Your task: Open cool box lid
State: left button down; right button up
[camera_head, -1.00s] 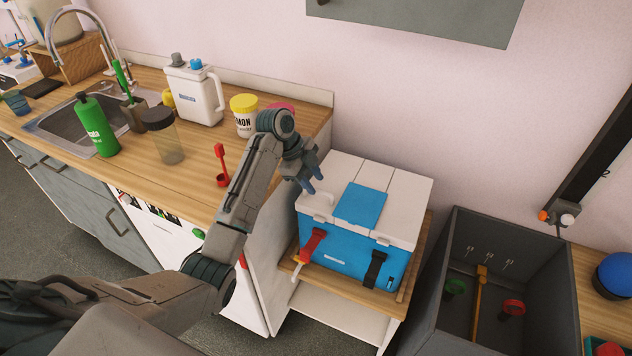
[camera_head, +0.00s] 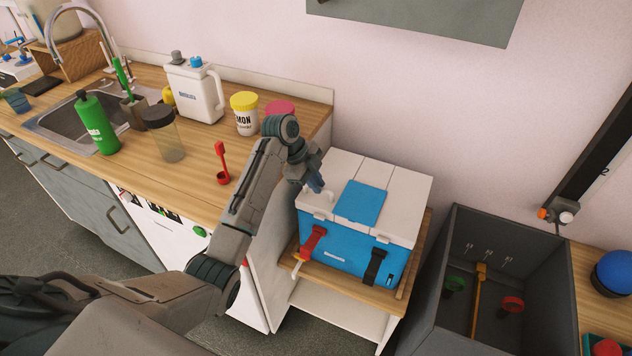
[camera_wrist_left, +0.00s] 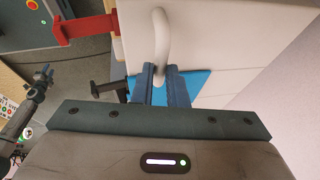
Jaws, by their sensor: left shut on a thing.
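The cool box (camera_head: 345,252) is blue with a white lid (camera_head: 401,211) and a blue panel (camera_head: 361,203) on top. The lid looks closed. A red latch (camera_head: 312,242) and a black latch (camera_head: 375,267) stick out at its front; the red latch also shows in the left wrist view (camera_wrist_left: 85,28). My left gripper (camera_head: 316,186) is at the lid's left end. In the left wrist view its fingers (camera_wrist_left: 167,80) are shut on the white lid handle (camera_wrist_left: 161,35). A small dark arm, apparently mine, ends in my right gripper (camera_wrist_left: 42,78); its jaws are unclear.
The box stands on a wooden-topped stand (camera_head: 340,290). A grey bin (camera_head: 450,310) is close on the right. The counter (camera_head: 185,190) on the left holds a red scoop (camera_head: 221,165), jars and a white jug (camera_head: 193,95). Wall rises behind the box.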

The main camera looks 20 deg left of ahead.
pick_arm(q)
jog(key=w+r+p, duration=0.4)
jog(key=w+r, duration=0.5)
jog(key=r, duration=0.2)
jog(key=shift+d+r, duration=0.2)
jog(key=shift+r, duration=0.05)
